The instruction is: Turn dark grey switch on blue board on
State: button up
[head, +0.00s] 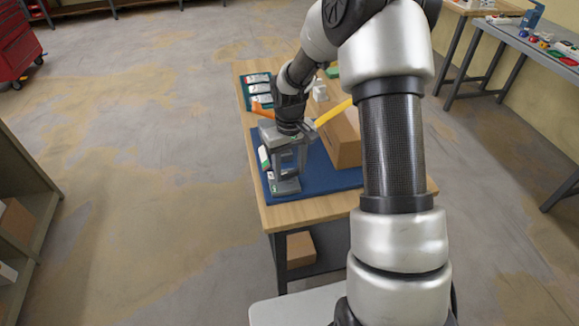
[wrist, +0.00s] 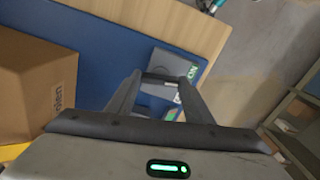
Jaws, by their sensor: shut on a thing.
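The blue board (head: 325,172) lies on the wooden table; it also shows in the wrist view (wrist: 95,55). The dark grey switch (head: 286,187) sits near the board's front left corner. In the wrist view the switch (wrist: 180,62) shows a green "ON" label at its right side. My gripper (head: 287,172) is down at the switch, with its fingertips (wrist: 165,80) closed on the switch's handle. The fingers hide most of the handle, so I cannot tell its exact position.
A cardboard box (head: 340,137) stands on the board right of my gripper; it fills the left of the wrist view (wrist: 35,90). A yellow bar (head: 333,112) and an orange piece (head: 263,111) are behind. A green board (head: 247,93) with several switches lies at the back left.

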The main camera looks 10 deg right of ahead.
aim_at(290, 171)
jog(key=shift+n+p, duration=0.3)
jog(key=shift+n, duration=1.4)
jog(key=o, duration=1.1)
jog(key=shift+c, duration=0.2)
notch_tip(290, 171, up, 18)
jog(key=p, duration=0.1)
jog(key=shift+f, duration=0.25)
